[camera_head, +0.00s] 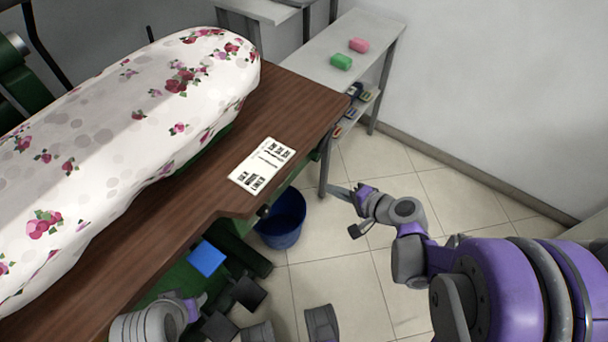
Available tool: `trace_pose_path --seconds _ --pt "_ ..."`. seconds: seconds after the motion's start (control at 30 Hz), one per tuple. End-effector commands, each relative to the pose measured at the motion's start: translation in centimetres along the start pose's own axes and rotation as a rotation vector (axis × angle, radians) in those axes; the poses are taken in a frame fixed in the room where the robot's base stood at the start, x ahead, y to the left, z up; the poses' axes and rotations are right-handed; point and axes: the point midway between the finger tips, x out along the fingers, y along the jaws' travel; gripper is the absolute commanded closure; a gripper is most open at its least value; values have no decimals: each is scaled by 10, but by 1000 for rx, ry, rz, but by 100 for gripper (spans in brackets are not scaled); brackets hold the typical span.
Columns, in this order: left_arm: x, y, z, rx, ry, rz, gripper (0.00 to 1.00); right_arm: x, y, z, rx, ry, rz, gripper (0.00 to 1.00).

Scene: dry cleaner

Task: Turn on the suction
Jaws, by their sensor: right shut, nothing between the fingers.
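The ironing table (290,105) has a brown wooden top and a padded board (110,120) in white floral cloth. No part is clearly marked as the suction control. A small dark knob-like part (263,211) shows under the table's front edge. Below are a blue square pad (207,258) and a dark pedal-like block (248,292); I cannot tell their function. My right gripper (340,193) is shut and empty, in the air to the right of the table edge, apart from it. My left gripper (187,303) is low at the bottom left, partly hidden by my arm; its fingers are unclear.
A printed card (262,166) lies on the tabletop near the front corner. A blue bucket (283,222) stands on the tiled floor under that edge. Floor at right centre is clear.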

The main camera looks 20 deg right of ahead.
Motion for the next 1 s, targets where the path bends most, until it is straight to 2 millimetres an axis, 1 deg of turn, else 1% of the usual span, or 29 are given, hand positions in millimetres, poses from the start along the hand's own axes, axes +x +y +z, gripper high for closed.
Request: trace_pose_path --seconds 0.17,0.27,0.5,0.6,0.8,1.0 --pt "7 0 2 0 -2 0 50 18 1 0 -1 -3 1 100" --pt "13 0 4 0 -4 0 50 38 2 1 -2 -4 1 100" --pt "28 0 8 0 -10 0 50 90 2 1 -2 -5 2 100" --pt "32 0 9 0 -11 0 50 108 -1 1 -2 -4 1 100" --pt "35 0 10 0 -11 0 50 128 -15 1 -2 -2 1 100" --pt "35 0 10 0 -12 0 50 134 -20 0 -1 0 1 100"
